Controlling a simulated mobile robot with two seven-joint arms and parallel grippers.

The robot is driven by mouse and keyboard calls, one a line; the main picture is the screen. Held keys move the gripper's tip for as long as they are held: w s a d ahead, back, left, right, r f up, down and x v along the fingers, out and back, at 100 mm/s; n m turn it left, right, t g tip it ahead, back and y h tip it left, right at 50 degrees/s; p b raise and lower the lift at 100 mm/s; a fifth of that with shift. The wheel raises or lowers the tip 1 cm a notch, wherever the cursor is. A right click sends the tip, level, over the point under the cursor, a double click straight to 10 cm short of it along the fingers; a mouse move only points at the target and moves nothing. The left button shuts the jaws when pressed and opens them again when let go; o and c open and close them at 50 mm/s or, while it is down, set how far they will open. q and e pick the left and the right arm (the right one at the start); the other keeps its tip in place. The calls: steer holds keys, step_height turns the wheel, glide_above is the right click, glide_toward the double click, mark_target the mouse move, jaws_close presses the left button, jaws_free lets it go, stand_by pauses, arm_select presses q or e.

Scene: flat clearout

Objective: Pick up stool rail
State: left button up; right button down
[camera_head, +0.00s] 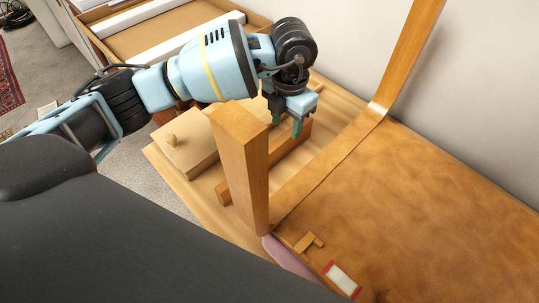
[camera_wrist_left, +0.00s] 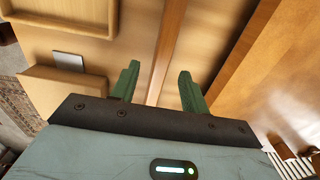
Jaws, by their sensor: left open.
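The stool rail (camera_head: 288,142) looks like a plain orange-brown wooden bar lying on the light wooden surface. The upright wooden post hides its middle in the head view, and its near end shows left of the post. In the left wrist view the rail (camera_wrist_left: 171,38) runs lengthwise between the two green fingers. My left gripper (camera_head: 287,122) is open and points down over the far part of the rail. In the left wrist view the gripper (camera_wrist_left: 157,76) has a finger on each side of the rail, with no clear contact. My right gripper is not in view.
A thick wooden post (camera_head: 242,165) stands upright close to my left gripper. A brown panel (camera_head: 440,190) with a raised wooden edge lies to the right. A knobbed wooden box (camera_head: 188,150) is at left, with an open cardboard box (camera_head: 165,30) behind.

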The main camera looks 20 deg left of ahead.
mark_target(286, 136)
arm_select(q)
steer(key=shift+f, duration=0.7)
steer(key=shift+s+d+f, duration=0.1)
steer(key=shift+s+f, duration=0.05)
steer(key=shift+f, duration=2.4)
jaws_close()
